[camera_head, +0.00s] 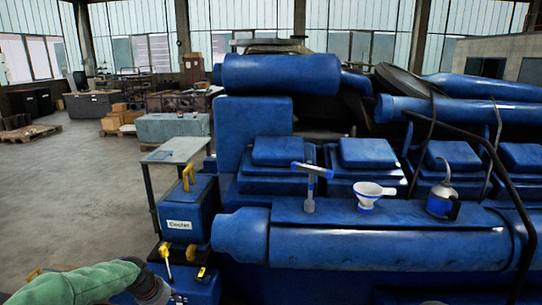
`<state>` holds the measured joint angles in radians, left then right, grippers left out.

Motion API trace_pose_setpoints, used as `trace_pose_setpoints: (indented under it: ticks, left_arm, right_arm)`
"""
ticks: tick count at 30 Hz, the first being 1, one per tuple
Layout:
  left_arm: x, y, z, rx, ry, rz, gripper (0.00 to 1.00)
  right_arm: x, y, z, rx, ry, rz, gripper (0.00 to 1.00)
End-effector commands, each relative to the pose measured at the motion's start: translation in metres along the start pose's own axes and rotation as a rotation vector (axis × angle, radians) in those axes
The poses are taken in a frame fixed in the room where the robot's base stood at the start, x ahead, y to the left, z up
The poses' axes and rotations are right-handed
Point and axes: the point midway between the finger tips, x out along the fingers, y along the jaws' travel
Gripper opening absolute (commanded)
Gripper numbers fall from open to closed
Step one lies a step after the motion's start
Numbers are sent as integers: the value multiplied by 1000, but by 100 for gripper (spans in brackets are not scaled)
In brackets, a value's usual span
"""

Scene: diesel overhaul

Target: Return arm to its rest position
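My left arm in its green sleeve (85,283) comes in at the lower left corner. Its dark gripper end (152,290) is low at the bottom edge, beside the blue surface that holds small yellow tools. The fingers cannot be made out, so I cannot tell if they are open or shut. Nothing is visibly held. My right arm and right gripper are not in view.
The big blue engine (390,245) fills the right. A hammer-like tool (310,187), a white funnel (368,194) and an oil can (441,198) stand on it. A blue toolbox (188,212), yellow-handled tool (166,255) and grey table (178,150) are left.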

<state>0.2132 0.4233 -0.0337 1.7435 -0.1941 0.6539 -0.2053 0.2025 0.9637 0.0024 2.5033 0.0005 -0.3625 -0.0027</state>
Motion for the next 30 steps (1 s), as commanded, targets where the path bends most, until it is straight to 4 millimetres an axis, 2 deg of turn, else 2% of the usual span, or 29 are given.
trace_pose_setpoints:
  ticks: [1, 6, 11, 15, 18, 21, 24, 27, 30]
  left_arm:
    - [29, 10, 15, -5, -21, 19, 50]
    - [115, 51, 72, -51, -68, 82, 50]
    - [183, 91, 142, -109, -120, 132, 50]
    - [229, 126, 214, -169, -173, 165, 50]
    - [251, 149, 269, -215, -214, 179, 50]
    - [264, 168, 319, -259, -252, 184, 50]
    - [268, 181, 358, -292, -279, 182, 50]
    - [268, 188, 382, -313, -297, 179, 50]
    - [268, 192, 392, -323, -303, 177, 50]
  right_arm:
    - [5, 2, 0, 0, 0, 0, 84]
    - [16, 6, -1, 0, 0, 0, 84]
    - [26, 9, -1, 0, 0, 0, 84]
    - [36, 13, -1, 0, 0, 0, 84]
    - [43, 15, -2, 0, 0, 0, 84]
    - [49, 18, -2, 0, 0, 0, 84]
    - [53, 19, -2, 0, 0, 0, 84]
    - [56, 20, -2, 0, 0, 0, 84]
    - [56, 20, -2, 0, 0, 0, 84]
